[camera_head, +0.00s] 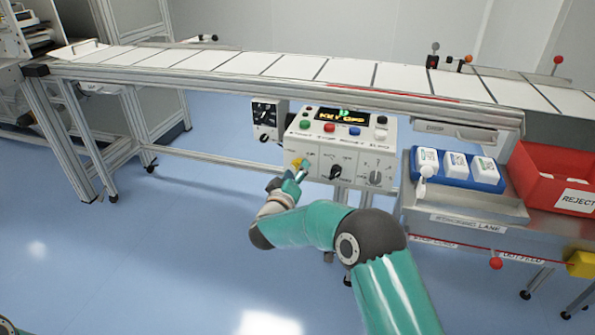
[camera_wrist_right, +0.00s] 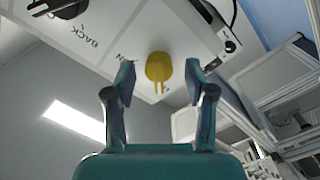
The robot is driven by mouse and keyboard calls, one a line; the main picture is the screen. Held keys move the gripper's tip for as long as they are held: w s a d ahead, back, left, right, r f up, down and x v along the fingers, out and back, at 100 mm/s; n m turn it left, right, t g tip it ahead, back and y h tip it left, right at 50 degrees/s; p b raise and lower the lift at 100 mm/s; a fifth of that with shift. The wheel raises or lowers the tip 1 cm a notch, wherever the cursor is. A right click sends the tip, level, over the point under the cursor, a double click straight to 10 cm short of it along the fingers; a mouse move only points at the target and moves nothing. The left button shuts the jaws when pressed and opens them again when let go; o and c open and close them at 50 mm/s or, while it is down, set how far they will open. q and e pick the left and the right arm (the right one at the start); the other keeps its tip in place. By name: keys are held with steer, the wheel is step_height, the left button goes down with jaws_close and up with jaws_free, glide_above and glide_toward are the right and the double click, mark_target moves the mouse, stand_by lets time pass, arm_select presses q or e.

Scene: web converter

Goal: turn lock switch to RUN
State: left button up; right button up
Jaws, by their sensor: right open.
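The control box (camera_head: 345,145) hangs below the conveyor. On its front, at the lower left, is a yellow lock switch (camera_head: 297,162); it shows larger in the right wrist view (camera_wrist_right: 158,68). My right gripper (camera_head: 293,178) is at the switch, partly covering that corner of the box. In the wrist view its open fingers (camera_wrist_right: 159,82) stand on either side of the yellow switch, with a gap on each side. A partly hidden label ending in N is beside the switch; its exact setting is hard to read. My left gripper is out of view.
Black knobs (camera_head: 335,172) sit to the right of the switch. Colored buttons (camera_head: 329,127) and a lit display are above. A smaller box (camera_head: 267,118) hangs to the left. The conveyor (camera_head: 290,68) runs overhead; a blue tray (camera_head: 458,183) and red reject bin (camera_head: 556,184) stand right.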

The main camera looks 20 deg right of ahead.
steer(key=shift+x, duration=0.75)
jaws_close()
